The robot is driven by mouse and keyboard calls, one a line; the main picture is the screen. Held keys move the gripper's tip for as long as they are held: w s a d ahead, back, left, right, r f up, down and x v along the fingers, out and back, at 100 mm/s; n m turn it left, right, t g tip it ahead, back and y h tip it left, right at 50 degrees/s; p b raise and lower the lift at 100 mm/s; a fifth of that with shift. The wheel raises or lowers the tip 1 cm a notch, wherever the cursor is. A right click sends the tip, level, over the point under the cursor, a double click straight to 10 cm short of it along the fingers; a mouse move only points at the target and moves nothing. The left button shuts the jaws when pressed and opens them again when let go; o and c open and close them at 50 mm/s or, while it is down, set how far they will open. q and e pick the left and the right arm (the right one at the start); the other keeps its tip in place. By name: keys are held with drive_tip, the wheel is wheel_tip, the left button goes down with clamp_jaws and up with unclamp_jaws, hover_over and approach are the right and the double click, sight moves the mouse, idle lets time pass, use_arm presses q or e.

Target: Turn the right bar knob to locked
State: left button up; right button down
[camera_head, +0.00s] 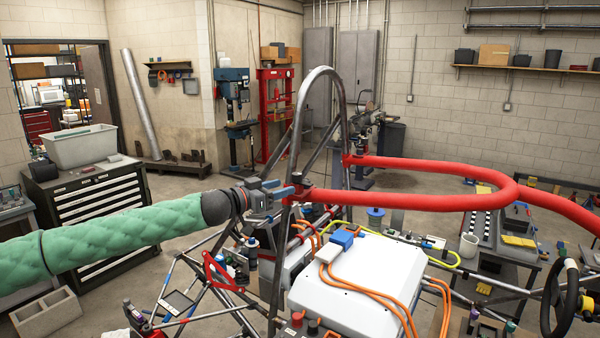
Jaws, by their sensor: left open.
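The red U-shaped bar (410,201) runs from the dark metal hoop (318,75) out to the right. Its near end meets the hoop around a small reddish fitting (297,181), and its far end meets the hoop at another small joint (347,159). I cannot make out which part is the right bar knob or how it is turned. My left gripper (285,191), on the green-sleeved arm, is open beside the near fitting. Its fingers overlap the hoop's near leg in the picture, and I cannot tell if they touch anything. My right gripper is not in view.
Below the bar is a white box (355,285) with orange cables. The chassis tubes (190,290) spread at the lower left, and a steering wheel (560,298) is at the right edge. A black drawer cabinet (95,215) stands behind my left arm.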

sight(293, 175)
use_arm(q)
drive_tip(key=shift+w+a+r, duration=0.2)
drive_tip(key=shift+r, duration=0.3)
drive_tip(key=shift+w+a+r, duration=0.15)
drive_tip(key=shift+a+r, duration=0.05)
drive_tip(key=shift+r, duration=0.3)
drive_tip(key=shift+w+d+r+p, duration=0.1)
drive_tip(key=shift+w+d+p, duration=0.2)
drive_tip(key=shift+d+p, duration=0.2)
drive_tip(key=p+x, duration=0.2)
drive_tip(key=x, duration=0.3)
drive_tip(key=shift+w+d+p, duration=0.1)
drive_tip(key=shift+d+p, duration=0.05)
drive_tip(key=shift+p, duration=0.25)
drive_tip(key=shift+w+d, duration=0.35)
drive_tip(key=shift+d, duration=0.05)
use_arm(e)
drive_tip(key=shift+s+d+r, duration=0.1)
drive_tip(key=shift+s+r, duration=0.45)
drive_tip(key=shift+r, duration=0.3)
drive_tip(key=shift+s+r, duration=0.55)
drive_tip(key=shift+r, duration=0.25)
use_arm(q)
drive_tip(key=shift+c, duration=0.2)
drive_tip(key=c, duration=0.9)
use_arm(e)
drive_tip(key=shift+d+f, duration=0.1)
